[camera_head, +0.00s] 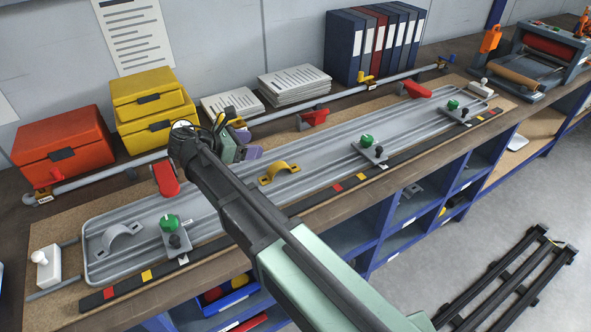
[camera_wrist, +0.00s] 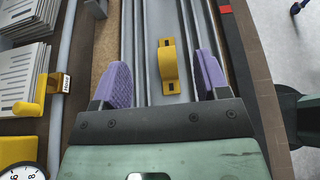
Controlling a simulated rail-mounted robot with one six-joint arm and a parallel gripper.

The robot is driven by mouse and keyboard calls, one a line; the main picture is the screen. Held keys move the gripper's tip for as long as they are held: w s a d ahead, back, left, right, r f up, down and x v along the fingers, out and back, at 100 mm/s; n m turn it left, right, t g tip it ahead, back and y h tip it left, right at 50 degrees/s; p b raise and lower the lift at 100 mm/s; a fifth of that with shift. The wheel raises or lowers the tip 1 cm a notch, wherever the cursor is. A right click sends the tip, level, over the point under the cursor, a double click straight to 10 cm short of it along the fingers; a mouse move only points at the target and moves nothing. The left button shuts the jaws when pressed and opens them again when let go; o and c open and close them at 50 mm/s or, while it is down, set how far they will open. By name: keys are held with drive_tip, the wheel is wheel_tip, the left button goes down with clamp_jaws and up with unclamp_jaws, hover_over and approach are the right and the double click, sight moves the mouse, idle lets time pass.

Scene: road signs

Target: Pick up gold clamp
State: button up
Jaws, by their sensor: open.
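The gold clamp (camera_head: 279,173) is a yellow-gold arched strap with flat slotted end tabs, lying in the long grey grooved tray (camera_head: 325,152) on the bench. It shows in the wrist view (camera_wrist: 168,66) between and beyond the two purple finger pads. My gripper (camera_wrist: 162,85) is open and empty, with one pad on each side of the clamp's line. In the head view my gripper (camera_head: 246,152) is partly hidden by my arm, to the left of the clamp and apart from it.
A grey clamp (camera_head: 119,237) lies at the tray's left end. Green-knobbed fixtures (camera_head: 369,150) stand along the tray's front, and red pieces (camera_head: 166,179) along its back. A pipe (camera_head: 290,108) runs behind, before paper stacks (camera_head: 293,85) and yellow boxes (camera_head: 155,108).

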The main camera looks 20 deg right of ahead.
drive_tip(key=b, duration=0.6)
approach(278, 166)
drive_tip(key=shift+a+f, duration=0.25)
drive_tip(key=shift+a, duration=0.1)
drive_tip(key=shift+d+r, duration=0.1)
drive_tip(key=shift+r, duration=0.05)
drive_tip(key=b+x, duration=0.2)
drive_tip(key=x, duration=0.3)
drive_tip(key=shift+d, duration=0.1)
drive_tip(key=shift+w+d, duration=0.15)
drive_tip(key=shift+d, duration=0.15)
drive_tip(key=b+x, duration=0.2)
drive_tip(key=x, duration=0.3)
drive_tip(key=shift+d, duration=0.1)
drive_tip(key=c, duration=1.1)
